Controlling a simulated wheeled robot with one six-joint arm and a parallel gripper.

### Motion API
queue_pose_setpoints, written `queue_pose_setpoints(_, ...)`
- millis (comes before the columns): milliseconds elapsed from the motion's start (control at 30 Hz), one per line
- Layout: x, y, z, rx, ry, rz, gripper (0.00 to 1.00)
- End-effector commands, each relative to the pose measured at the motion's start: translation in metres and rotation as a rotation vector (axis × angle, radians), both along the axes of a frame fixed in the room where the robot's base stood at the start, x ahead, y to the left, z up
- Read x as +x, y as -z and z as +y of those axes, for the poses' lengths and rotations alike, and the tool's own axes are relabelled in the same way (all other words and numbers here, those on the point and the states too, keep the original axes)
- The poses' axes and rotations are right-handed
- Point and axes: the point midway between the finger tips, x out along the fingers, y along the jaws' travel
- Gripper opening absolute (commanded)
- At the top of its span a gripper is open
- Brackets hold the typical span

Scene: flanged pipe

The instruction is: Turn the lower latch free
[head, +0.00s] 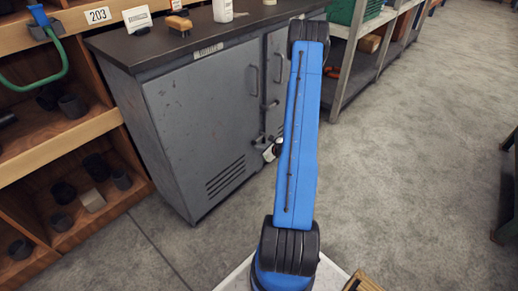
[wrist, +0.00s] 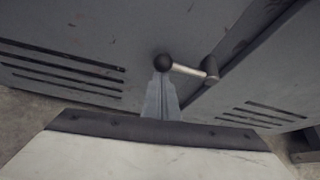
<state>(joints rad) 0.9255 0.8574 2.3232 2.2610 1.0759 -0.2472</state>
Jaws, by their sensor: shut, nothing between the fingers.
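The lower latch (wrist: 188,69) shows in the wrist view as a short silver lever with a black ball knob (wrist: 163,62) at its left end and a grey pivot (wrist: 210,69) at its right end, beside the door seam. My gripper (wrist: 160,78) is shut, its grey fingertips just below the knob in the picture. They overlap or nearly meet the knob; I cannot tell whether they touch it. In the head view the lower latch (head: 260,139) is small and dark, low on the grey cabinet (head: 195,125), with my gripper's white part beside it, partly hidden by my blue arm.
An upper latch (head: 270,105) and door handles (head: 254,82) are higher on the cabinet. A brush (head: 178,24) and a white bottle (head: 222,10) stand on its dark top. Wooden shelving (head: 75,140) is at left, a metal rack (head: 355,45) behind.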

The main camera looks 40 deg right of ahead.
Motion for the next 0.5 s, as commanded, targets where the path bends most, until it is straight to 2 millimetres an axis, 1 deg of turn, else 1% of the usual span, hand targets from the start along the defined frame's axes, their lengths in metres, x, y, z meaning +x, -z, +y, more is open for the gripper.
queue_pose_setpoints(500, 0.0002, -0.009, -0.0002, 0.095, 0.001, 0.005, 0.0)
